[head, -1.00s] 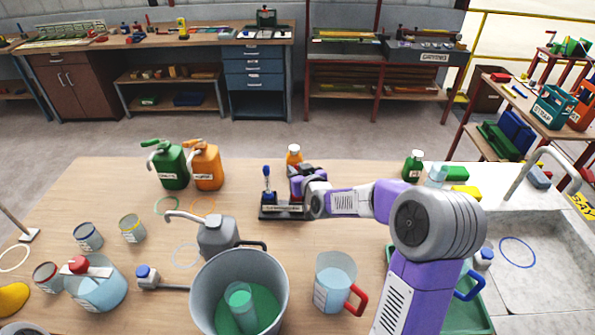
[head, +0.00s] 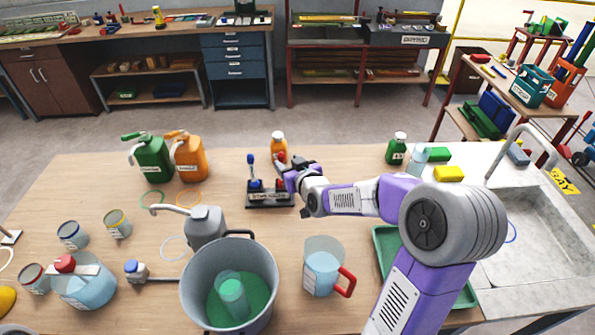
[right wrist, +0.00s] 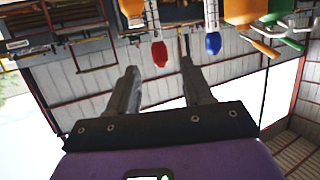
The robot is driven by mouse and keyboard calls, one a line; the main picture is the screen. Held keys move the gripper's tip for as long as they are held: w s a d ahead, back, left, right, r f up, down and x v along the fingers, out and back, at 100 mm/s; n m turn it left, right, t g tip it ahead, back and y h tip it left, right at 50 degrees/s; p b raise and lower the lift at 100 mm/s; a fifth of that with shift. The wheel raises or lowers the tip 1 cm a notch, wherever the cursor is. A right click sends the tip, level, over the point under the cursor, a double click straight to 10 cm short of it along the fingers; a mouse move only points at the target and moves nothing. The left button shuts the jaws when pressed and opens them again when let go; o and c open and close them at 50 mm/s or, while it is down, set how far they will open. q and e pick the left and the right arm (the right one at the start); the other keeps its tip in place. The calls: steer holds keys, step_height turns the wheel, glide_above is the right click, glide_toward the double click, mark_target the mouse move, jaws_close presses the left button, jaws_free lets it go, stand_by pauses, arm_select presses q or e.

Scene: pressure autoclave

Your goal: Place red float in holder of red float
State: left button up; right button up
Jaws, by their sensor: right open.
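The dark holder (head: 270,199) stands on the wooden table, with a white label on its front. The red float (head: 282,157) is upright at the holder's right side, its red head up; the blue float (head: 251,158) stands at its left. Both show upside down in the right wrist view: the red float (right wrist: 160,54) and the blue float (right wrist: 213,43). My right gripper (head: 283,174) is open beside the holder's right side. In the wrist view the red head appears between the fingers, with gaps on both sides. The red float's base is partly hidden. My left gripper is not in view.
An orange-capped bottle (head: 278,145) stands behind the holder. Green (head: 152,157) and orange (head: 188,158) jugs are at the back left. A grey can (head: 206,228), a large pot (head: 230,285) and a red-handled jug (head: 323,268) stand in front. A sink (head: 530,235) is at the right.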

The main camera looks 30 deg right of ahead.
steer(key=v, duration=0.6)
steer(key=shift+s, duration=0.1)
steer(key=shift+r, duration=0.1)
